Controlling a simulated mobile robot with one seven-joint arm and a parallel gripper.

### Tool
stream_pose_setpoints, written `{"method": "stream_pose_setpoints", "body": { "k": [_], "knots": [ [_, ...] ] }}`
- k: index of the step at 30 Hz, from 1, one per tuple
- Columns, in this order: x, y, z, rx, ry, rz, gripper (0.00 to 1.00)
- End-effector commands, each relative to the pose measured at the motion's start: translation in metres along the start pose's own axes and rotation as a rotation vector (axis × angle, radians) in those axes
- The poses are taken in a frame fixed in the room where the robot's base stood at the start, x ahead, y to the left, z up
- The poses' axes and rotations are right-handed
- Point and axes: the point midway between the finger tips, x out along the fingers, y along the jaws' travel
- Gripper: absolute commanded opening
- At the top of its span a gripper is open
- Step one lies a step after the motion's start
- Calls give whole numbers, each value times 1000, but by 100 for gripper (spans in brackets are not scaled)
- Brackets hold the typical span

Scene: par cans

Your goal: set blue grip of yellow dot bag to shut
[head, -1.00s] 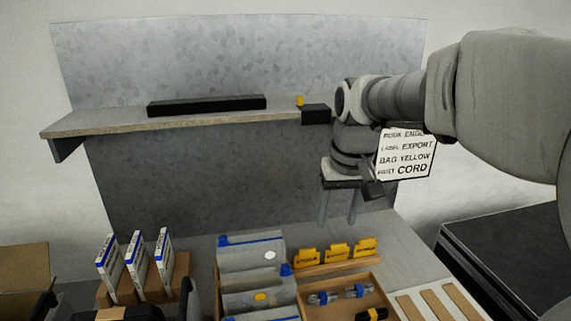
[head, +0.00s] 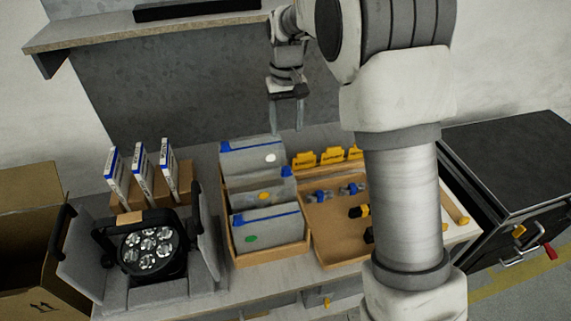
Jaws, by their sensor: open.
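The yellow dot bag (head: 250,200) is a grey bag standing between two similar bags in a wooden tray (head: 272,256). Its yellow dot (head: 263,196) faces me. Its blue grip (head: 287,172) shows at the top right corner of the bag; I cannot tell whether the bag's mouth is closed. The white dot bag (head: 245,158) stands behind it and the green dot bag (head: 270,231) in front, hiding its lower part. My gripper (head: 286,128) is open and empty, fingers pointing down, above and behind the bags, apart from them.
A wooden tray (head: 335,255) with cables and yellow-black parts lies right of the bags, partly behind my arm. Yellow tabbed cards (head: 332,157) stand behind it. A par can (head: 148,250) sits in grey foam at left, with upright boxes (head: 142,172) behind. A shelf hangs above.

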Motion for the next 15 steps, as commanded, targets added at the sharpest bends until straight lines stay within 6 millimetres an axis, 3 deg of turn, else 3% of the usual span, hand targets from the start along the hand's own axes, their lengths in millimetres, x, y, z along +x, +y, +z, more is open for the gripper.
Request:
{"method": "stream_pose_setpoints", "body": {
  "k": [15],
  "knots": [
    [111, 0, 1, 0, -5, 0, 60]
  ]
}}
